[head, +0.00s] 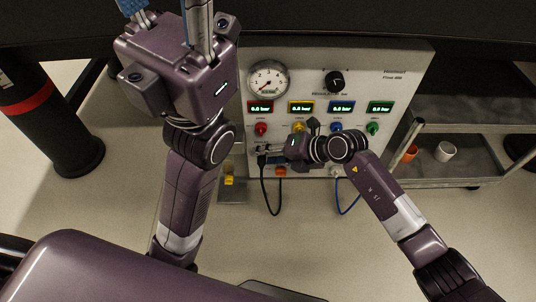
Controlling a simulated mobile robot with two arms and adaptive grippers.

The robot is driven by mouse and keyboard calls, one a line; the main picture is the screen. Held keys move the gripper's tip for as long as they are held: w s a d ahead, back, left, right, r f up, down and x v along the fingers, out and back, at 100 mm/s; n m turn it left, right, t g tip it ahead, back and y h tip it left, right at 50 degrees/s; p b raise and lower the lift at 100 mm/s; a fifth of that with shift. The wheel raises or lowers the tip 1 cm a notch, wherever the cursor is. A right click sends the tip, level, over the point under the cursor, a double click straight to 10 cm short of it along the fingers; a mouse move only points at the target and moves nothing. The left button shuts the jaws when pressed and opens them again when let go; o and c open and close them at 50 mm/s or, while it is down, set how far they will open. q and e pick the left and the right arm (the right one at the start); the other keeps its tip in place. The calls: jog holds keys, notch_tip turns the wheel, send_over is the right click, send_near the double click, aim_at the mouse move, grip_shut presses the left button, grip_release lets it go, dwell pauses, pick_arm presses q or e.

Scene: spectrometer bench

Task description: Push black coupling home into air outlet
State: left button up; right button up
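The black coupling (262,160) is a small dark piece low on the left of the grey panel, with a black hose (265,194) hanging from it in a loop. My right gripper (267,154) reaches in from the right along the panel front. Its narrow fingers are close together at the coupling and appear shut on it. The air outlet behind is hidden by the fingers and coupling, so I cannot tell how deep the coupling sits. My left gripper (167,14) is raised at the top left, its fingers spread apart and empty where visible; its tips are cut off.
The panel carries a round gauge (268,78), a black regulator knob (334,82), several small displays and coloured knobs. A blue hose (347,205) hangs at right. A grey cart (462,172) with cups stands right; a black post (45,125) stands left.

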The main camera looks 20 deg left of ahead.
jog(key=v, duration=1.2)
